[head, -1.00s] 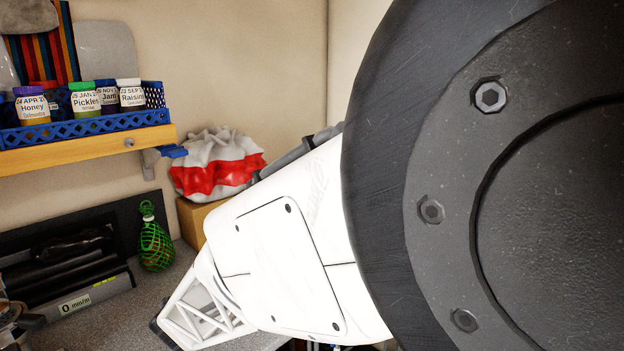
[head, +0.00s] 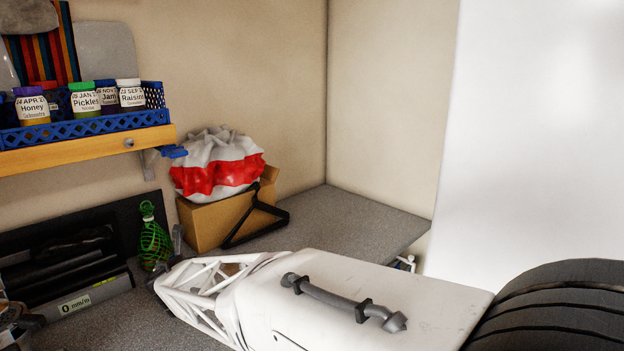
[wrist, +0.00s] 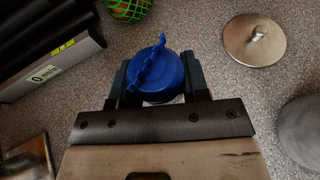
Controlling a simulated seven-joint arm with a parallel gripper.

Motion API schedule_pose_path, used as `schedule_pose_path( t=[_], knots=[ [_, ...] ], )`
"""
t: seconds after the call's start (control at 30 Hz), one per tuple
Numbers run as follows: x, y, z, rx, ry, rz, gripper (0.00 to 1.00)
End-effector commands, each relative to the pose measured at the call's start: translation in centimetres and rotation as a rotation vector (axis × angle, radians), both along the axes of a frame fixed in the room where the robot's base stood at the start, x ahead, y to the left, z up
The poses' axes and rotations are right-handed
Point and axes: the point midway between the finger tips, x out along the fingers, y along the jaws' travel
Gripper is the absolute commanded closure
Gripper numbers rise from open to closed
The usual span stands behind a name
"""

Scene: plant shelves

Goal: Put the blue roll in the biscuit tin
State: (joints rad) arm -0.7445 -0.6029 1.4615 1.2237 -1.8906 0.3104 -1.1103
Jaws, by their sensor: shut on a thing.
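The blue roll (wrist: 160,78) is round, with a raised twisted strip across its top, and shows in the wrist view between my fingers. My gripper (wrist: 159,70) is shut on it, one dark finger on each side. I cannot tell whether the roll touches the counter. In the head view my arm hides the roll. I cannot make out the biscuit tin for certain. A round metal lid with a knob (wrist: 256,38) lies on the counter to the right of the roll. A grey round object (wrist: 302,128), cut off by the edge, is nearer on the right.
A green net bag (head: 154,243) and a dark case with black bars (head: 70,265) stand on the left. Above is a wooden shelf (head: 80,148) with a blue basket of jars. A cardboard box (head: 205,222) bears a red-and-white bag. The back right counter (head: 365,225) is clear.

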Motion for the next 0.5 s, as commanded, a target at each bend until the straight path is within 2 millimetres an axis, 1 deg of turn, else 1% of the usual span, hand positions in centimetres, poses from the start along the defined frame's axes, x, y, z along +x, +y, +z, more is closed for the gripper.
schedule_pose_path(
  t=[0.3,0.5],
  knots=[
    [1.0,3.1,1.9,0.002,0.000,0.175,0.82],
    [1.1,4.2,2.9,0.001,-0.001,0.252,0.82]
  ],
)
